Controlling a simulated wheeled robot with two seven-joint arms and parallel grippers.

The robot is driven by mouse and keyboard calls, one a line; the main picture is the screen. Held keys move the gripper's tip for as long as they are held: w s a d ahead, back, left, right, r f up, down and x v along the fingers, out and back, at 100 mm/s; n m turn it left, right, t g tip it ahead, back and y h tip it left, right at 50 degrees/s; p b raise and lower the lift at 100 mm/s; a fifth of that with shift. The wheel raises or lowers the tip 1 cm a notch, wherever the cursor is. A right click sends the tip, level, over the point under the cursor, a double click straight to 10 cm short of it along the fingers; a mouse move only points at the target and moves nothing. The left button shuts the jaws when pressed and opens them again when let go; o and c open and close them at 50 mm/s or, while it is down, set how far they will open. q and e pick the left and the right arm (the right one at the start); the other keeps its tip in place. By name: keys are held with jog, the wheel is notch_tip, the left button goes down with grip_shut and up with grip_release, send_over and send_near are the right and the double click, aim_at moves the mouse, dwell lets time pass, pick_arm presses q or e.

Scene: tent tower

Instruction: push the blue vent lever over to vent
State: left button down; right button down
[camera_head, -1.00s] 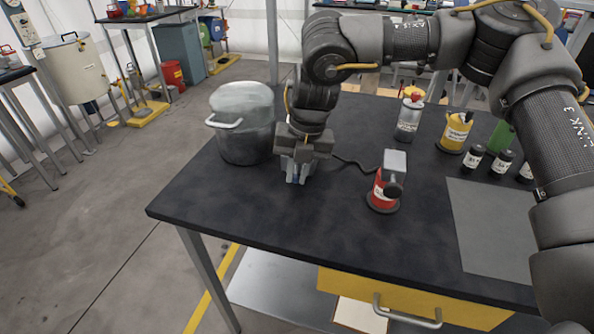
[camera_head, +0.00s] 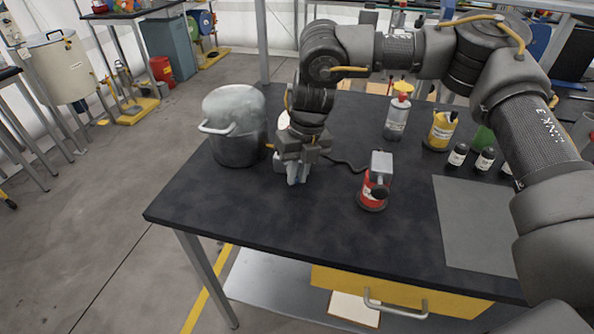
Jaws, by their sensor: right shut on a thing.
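My right gripper (camera_head: 297,180) reaches down over the table, just right of the silver pot (camera_head: 237,150). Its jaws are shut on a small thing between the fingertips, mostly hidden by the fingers. I cannot make out a blue vent lever clearly; the gripper and wrist cover that spot. The pot has a pale rounded top and a light handle on its left side. The gripper is apart from the pot's wall in the picture. My left gripper is not in view.
A red can-like device (camera_head: 371,197) with a grey top stands right of the gripper, a black cable running between them. A grey bottle (camera_head: 398,115), yellow container (camera_head: 441,128) and small dark bottles stand behind. A grey mat (camera_head: 475,225) lies right. The front tabletop is clear.

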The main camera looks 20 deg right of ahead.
jog(key=c, duration=1.4)
grip_release()
jog(key=shift+r, duration=0.1)
